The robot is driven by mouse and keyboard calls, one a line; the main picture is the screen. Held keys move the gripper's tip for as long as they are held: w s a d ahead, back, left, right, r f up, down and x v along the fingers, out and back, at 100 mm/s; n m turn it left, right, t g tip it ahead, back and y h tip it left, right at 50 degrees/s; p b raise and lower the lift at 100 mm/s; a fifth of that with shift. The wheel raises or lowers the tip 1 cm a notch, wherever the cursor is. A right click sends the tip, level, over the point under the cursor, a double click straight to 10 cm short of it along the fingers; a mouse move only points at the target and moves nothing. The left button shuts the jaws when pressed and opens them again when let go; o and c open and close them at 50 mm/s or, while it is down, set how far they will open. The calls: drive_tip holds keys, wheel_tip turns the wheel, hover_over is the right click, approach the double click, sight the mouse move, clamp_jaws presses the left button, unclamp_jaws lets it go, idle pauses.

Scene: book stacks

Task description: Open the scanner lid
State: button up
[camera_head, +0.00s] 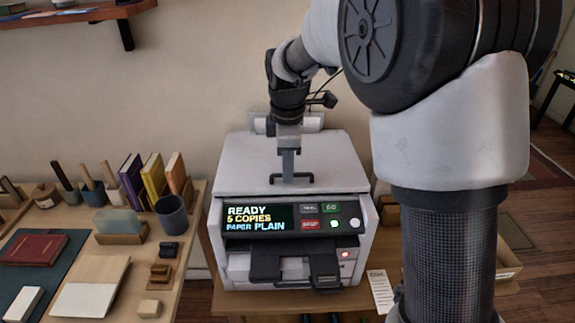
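The scanner (359,215) is a white machine with a dark front panel, standing on a wooden table. Its pale flat lid (240,165) lies closed on top. A small dark bar, which looks like the lid handle (305,178), sits near the lid's front edge. My gripper (288,172) points down over the middle of the lid, its tip at the bar. From this angle I cannot tell whether its fingers are around the bar or only touching it.
Buttons (320,215) sit right of the screen, and a dark output tray (296,267) juts out below. A desk with books (155,180), a dark cup (172,214) and a notebook (90,287) stands at left. A wall shelf (75,13) is upper left. My arm covers much of the right side.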

clamp_jaws()
